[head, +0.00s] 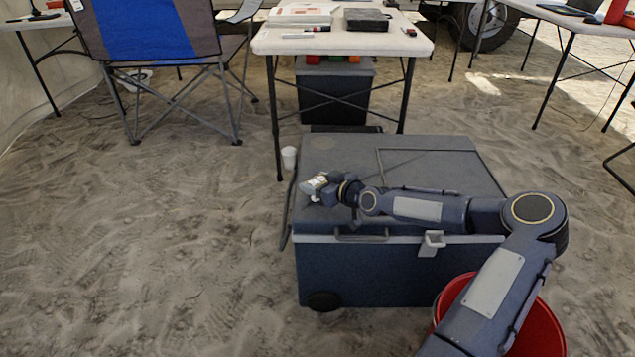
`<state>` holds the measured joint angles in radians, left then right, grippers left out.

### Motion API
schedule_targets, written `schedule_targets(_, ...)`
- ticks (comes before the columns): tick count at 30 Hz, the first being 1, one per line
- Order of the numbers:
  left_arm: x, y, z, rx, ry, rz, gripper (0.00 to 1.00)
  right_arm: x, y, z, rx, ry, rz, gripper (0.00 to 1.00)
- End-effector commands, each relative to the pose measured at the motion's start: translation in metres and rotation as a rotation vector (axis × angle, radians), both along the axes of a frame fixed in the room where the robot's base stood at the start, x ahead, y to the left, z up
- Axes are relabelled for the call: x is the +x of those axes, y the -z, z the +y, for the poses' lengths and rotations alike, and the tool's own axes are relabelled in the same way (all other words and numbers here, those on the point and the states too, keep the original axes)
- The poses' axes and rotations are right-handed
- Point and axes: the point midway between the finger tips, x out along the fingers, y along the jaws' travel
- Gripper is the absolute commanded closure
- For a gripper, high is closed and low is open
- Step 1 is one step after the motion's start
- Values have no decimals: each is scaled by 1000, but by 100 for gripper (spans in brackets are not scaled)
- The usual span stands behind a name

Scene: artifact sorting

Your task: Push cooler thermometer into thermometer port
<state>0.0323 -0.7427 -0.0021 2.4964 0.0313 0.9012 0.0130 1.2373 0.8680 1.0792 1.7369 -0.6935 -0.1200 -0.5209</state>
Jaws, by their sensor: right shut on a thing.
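A large blue-grey cooler (385,270) stands on the sandy ground, its lid (420,165) closed. My right arm reaches in from the lower right across the cooler. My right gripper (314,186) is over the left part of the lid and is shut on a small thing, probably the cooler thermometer. The gripper hides most of this thing, so its shape and tilt cannot be told. The thermometer port cannot be made out; it may be hidden by the gripper. I cannot tell whether the held thing touches the lid. My left gripper is not in view.
A red bucket (540,330) stands at the cooler's front right, partly under my arm. A white folding table (270,40) with several items stands behind the cooler. A white cup (289,157) is at the cooler's back left. A blue camp chair (150,35) is at upper left. The sand at left is clear.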

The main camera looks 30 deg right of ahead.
Motion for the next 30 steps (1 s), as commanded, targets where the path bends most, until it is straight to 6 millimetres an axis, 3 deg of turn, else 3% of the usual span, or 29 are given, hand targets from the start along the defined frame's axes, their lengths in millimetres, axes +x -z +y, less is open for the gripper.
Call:
schedule_targets(23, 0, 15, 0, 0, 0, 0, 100, 0, 20, 0, 0, 0, -1, 67)
schedule_targets(24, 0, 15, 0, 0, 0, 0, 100, 0, 20, 0, 0, 0, -1, 43)
schedule_targets(30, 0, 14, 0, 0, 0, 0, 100, 0, 20, 0, 0, 0, 0, 19)
